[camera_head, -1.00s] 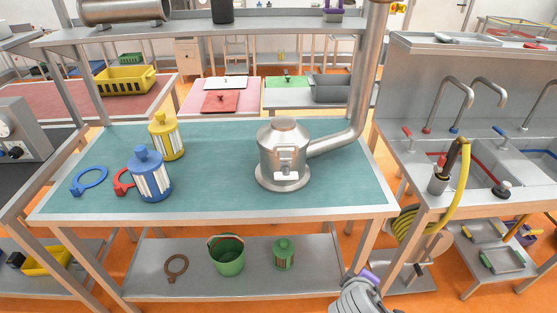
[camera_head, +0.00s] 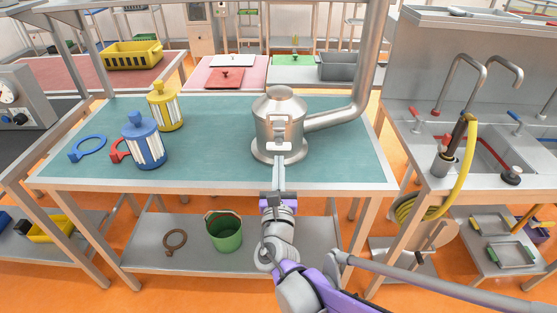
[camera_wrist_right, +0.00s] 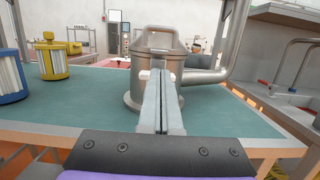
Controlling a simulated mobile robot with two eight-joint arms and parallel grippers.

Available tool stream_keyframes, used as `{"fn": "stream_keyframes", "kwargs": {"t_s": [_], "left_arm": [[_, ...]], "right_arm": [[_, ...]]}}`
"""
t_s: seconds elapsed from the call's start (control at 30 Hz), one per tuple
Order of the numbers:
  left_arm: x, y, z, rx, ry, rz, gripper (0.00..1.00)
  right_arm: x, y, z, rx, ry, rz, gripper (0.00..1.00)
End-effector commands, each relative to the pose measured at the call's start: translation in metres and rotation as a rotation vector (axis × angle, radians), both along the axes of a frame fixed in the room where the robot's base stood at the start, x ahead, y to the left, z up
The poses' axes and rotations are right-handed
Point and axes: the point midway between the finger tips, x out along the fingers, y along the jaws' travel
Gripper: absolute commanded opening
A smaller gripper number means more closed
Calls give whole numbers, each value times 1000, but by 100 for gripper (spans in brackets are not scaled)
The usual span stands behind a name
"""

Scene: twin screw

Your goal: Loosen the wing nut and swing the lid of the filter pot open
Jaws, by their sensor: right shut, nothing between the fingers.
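The filter pot (camera_head: 279,130) is a silver metal pot with a domed lid (camera_head: 279,103), standing on the teal table top with a pipe out of its right side. Its lid is closed. A pale wing nut or clasp (camera_head: 279,146) shows on its front. My right gripper (camera_head: 279,160) is shut and empty, its fingers pointing at the pot's front. In the wrist view the shut fingers (camera_wrist_right: 161,76) cover the middle of the pot (camera_wrist_right: 133,92) and hide most of the wing nut. I cannot tell whether they touch it. My left gripper is not in view.
A sink (camera_head: 490,150) stands right. The table's front middle is clear.

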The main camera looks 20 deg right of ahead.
Motion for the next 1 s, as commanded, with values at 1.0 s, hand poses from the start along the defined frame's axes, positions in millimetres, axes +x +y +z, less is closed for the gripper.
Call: {"fn": "stream_keyframes", "kwargs": {"t_s": [1.0], "left_arm": [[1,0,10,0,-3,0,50]], "right_arm": [[92,-27,48,4,0,-1,0]]}}
